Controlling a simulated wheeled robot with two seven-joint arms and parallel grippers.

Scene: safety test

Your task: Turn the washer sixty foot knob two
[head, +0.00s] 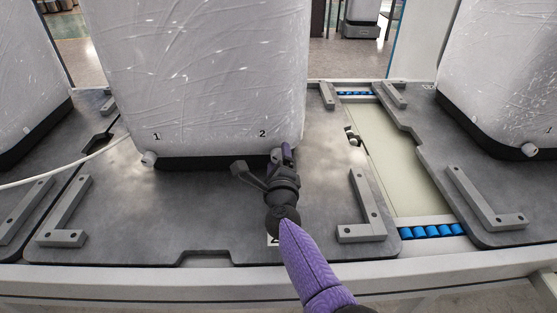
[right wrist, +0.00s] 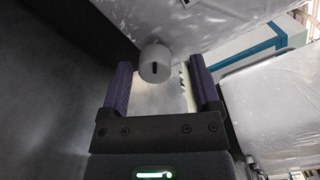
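The washer (head: 205,70) is a large white wrapped body with a black base and the numbers 1 and 2 near its lower edge. Foot knob two (right wrist: 155,62) is a pale round knob with a dark slot, seen in the right wrist view. In the head view, foot knob two (head: 276,155) is partly hidden by my right gripper (head: 284,157). The right wrist view shows my right gripper (right wrist: 160,64) open, with its purple fingers on either side of the knob and visible gaps. Foot knob one (head: 149,159) is at the washer's lower left. My left gripper is out of view.
The washer stands on a grey plate (head: 130,225) with raised L-shaped brackets (head: 362,210). Other wrapped units stand at the left (head: 25,75) and right (head: 505,70). A white cable (head: 65,174) crosses at left. Blue rollers (head: 432,231) show between the plates.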

